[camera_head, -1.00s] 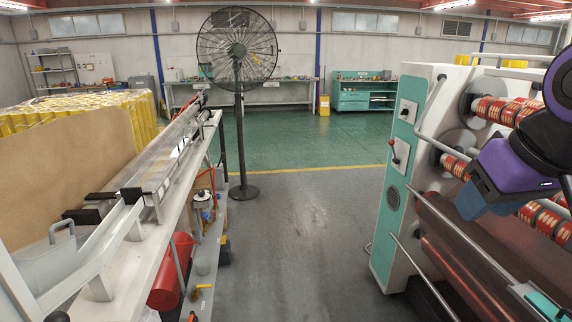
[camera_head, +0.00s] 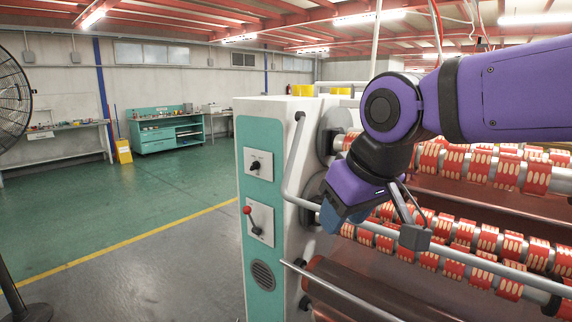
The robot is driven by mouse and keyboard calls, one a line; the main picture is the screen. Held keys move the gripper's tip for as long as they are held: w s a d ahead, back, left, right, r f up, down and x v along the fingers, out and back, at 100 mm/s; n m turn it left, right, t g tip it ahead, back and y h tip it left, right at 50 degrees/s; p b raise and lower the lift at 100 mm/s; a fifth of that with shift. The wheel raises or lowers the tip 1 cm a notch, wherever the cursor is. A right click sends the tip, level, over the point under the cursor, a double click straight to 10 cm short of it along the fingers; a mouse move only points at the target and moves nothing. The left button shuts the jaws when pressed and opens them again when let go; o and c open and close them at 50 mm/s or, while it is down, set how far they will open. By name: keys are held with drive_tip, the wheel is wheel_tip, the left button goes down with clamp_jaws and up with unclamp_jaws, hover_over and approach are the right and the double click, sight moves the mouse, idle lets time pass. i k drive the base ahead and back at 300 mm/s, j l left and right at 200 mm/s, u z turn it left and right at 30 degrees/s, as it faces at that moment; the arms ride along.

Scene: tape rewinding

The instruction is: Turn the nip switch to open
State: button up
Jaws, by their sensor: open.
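The machine's teal side panel (camera_head: 262,140) carries two controls on white plates. The upper one is a small black rotary switch (camera_head: 255,165). The lower one is a lever with a red ball (camera_head: 248,210), and the ball sits to the upper left of its pivot. No label is readable, so I cannot tell which is the nip switch. My gripper (camera_head: 330,218), with blue fingertips, is open and empty. It hangs to the right of both controls in the picture, apart from them, in front of the rollers. Its fingers partly overlap and point down-left.
A bent grey rail (camera_head: 292,165) runs between the panel and my gripper. Rollers with red-and-cream bands (camera_head: 455,230) lie behind and right of it. A lower bar (camera_head: 335,290) juts out below. The floor (camera_head: 140,270) left of the panel is clear; a fan (camera_head: 14,98) stands far left.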

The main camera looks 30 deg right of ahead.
sight(256, 164)
drive_tip(key=i+z, duration=0.1)
drive_tip(key=z, duration=0.3)
drive_tip(key=i+j+u, duration=0.35)
drive_tip(key=i+j, duration=0.15)
drive_tip(key=i, duration=0.15)
